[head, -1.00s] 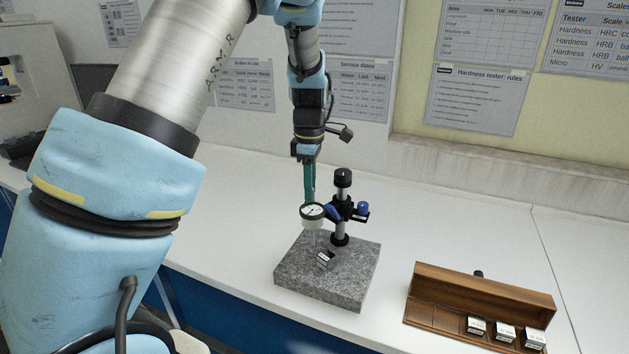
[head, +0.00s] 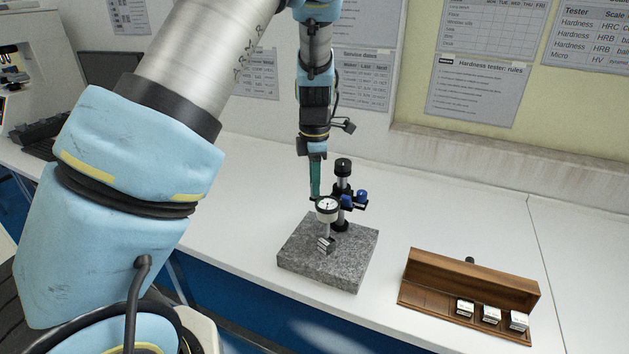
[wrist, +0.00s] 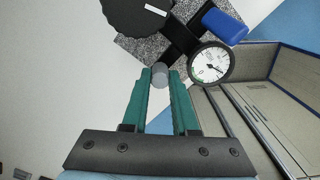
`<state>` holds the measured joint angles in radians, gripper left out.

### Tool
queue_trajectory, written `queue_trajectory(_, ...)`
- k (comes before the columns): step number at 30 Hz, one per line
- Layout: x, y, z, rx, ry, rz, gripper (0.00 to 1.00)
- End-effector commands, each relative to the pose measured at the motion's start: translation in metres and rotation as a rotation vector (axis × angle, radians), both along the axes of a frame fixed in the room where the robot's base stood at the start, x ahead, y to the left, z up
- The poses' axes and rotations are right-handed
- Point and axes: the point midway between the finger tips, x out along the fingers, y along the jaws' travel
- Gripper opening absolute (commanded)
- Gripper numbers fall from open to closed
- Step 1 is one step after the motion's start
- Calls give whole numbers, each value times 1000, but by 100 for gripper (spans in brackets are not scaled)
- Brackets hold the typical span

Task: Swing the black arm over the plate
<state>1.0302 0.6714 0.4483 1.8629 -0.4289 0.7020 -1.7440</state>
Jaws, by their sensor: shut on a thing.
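A dark column (head: 342,168) with a black top knob stands at the back of the grey granite plate (head: 345,270). The black arm on it shows in the wrist view (wrist: 184,38) and carries a white-faced dial gauge (head: 327,205), also in the wrist view (wrist: 210,66). In the head view the gauge is over the plate, above a small metal block (head: 326,245). My gripper (head: 316,197) points down just left of the column. Its green fingers (wrist: 160,80) are shut on a grey pin (wrist: 160,75) by the arm's gauge end. The pin's join is not clear.
A blue knob (head: 362,196) sticks out right of the column. An open wooden case (head: 475,277) with several small blocks lies to the right. The white bench (head: 245,200) is clear left of the plate. A wall stands behind.

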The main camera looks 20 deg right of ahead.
Motion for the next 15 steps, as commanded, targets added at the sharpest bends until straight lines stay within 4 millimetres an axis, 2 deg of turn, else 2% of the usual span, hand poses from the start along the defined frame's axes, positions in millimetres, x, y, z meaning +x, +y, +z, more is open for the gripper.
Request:
queue_trajectory(6,-2,-1,0,-1,3,-1,0)
queue_trajectory(7,-2,-1,0,-1,3,-2,28)
queue_trajectory(10,-2,-1,0,-1,3,-2,39)
queue_trajectory(15,-1,-1,0,-1,3,-2,40)
